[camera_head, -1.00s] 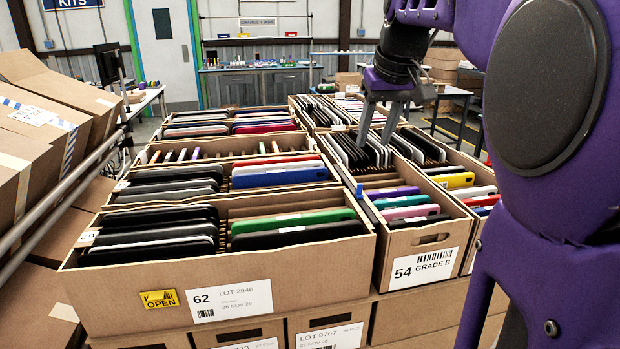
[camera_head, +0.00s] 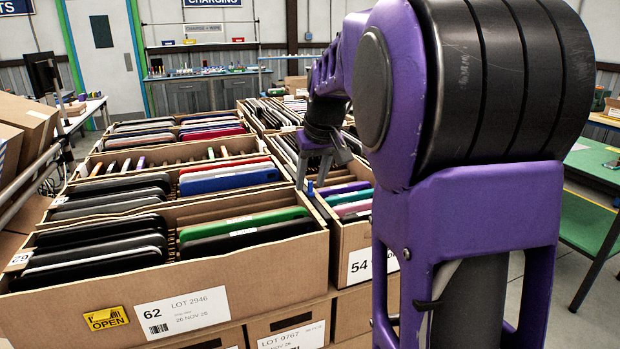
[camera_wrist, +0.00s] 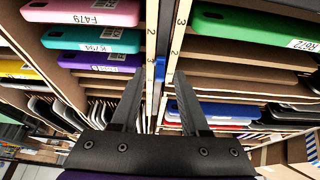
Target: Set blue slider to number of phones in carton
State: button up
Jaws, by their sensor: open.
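The blue slider (camera_head: 310,188) is a small blue peg on the divide between carton 62 (camera_head: 240,277) and carton 54 (camera_head: 350,238). In the wrist view the slider (camera_wrist: 160,68) sits on a narrow strip printed with numbers; a 2 and a 3 are readable beside it. My gripper (camera_head: 314,178) is open and points down at the slider, which shows between the fingertips (camera_wrist: 158,76) in the wrist view. I cannot tell whether they touch it. Carton 62 holds several black phones, a green phone (camera_head: 245,228) and others. Carton 54 holds purple, teal and pink (camera_wrist: 95,10) phones.
More cartons with phones stand behind, including one with a blue phone (camera_head: 230,179). My arm hides much of carton 54 in the head view. A green table (camera_head: 595,170) stands at the right. Closed cartons are at the left.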

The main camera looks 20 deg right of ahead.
grip_shut()
dwell(1.3)
